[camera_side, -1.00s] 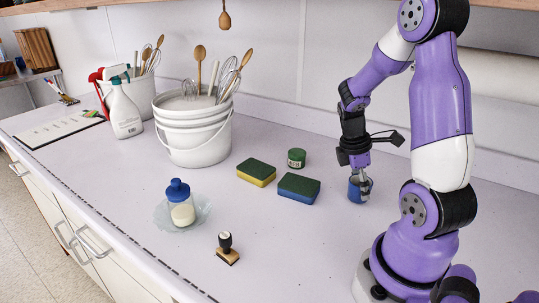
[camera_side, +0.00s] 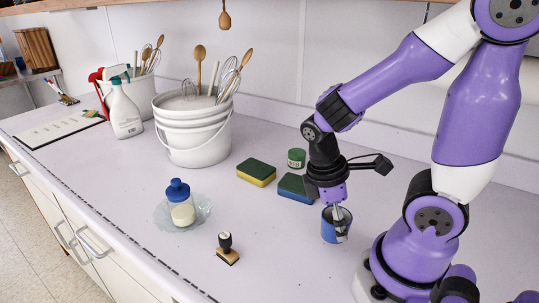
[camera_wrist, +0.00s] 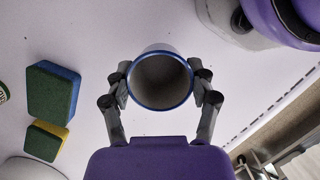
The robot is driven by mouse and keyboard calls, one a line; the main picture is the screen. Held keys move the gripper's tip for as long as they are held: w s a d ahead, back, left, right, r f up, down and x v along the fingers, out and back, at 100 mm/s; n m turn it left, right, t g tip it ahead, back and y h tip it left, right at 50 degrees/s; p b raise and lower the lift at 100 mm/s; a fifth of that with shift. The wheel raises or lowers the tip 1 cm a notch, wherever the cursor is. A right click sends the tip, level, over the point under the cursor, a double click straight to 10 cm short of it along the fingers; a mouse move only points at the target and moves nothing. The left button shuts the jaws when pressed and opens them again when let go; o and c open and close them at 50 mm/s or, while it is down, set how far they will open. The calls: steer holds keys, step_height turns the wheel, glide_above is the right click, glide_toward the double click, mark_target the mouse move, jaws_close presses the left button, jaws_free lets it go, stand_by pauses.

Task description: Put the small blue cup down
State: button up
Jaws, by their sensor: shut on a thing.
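The small blue cup (camera_side: 332,229) is upright in my gripper (camera_side: 338,212) at the right of the counter, in front of the blue-and-green sponge. In the wrist view I look down into the open cup (camera_wrist: 160,82), which has a blue rim and a dark interior that looks empty. The two fingers of my gripper (camera_wrist: 160,88) are shut on the cup from opposite sides. I cannot tell whether the cup's base touches the counter or hangs a little above it.
A blue-and-green sponge (camera_side: 293,186), a yellow-and-green sponge (camera_side: 257,172) and a green jar (camera_side: 296,158) stand behind. A stamp (camera_side: 227,249) and a blue-capped bottle (camera_side: 181,205) on a glass dish (camera_side: 161,215) are to the left. Counter (camera_side: 285,255) in front is clear.

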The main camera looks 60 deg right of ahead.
steer(key=shift+w+a, duration=0.1)
steer(key=shift+a, duration=0.3)
steer(key=w+a+r+n, duration=0.1)
steer(key=w+a+r, duration=0.3)
steer(key=w, duration=0.4)
steer(key=w+a+r+n, duration=0.1)
steer(key=w+a+r, duration=0.2)
steer(key=w+a, duration=0.35)
steer(key=shift+h, duration=0.3)
steer(key=w+d+f, duration=0.1)
steer(key=d+f, duration=0.1)
steer(key=d, duration=0.2)
steer(key=w+d+f, duration=0.2)
steer(key=d, duration=0.2)
steer(key=w+d+f, duration=0.2)
steer(key=d, duration=0.2)
steer(key=shift+w+f, duration=0.1)
steer(key=shift+f, duration=2)
steer(key=shift+f, duration=0.1)
steer(key=o, duration=1.2)
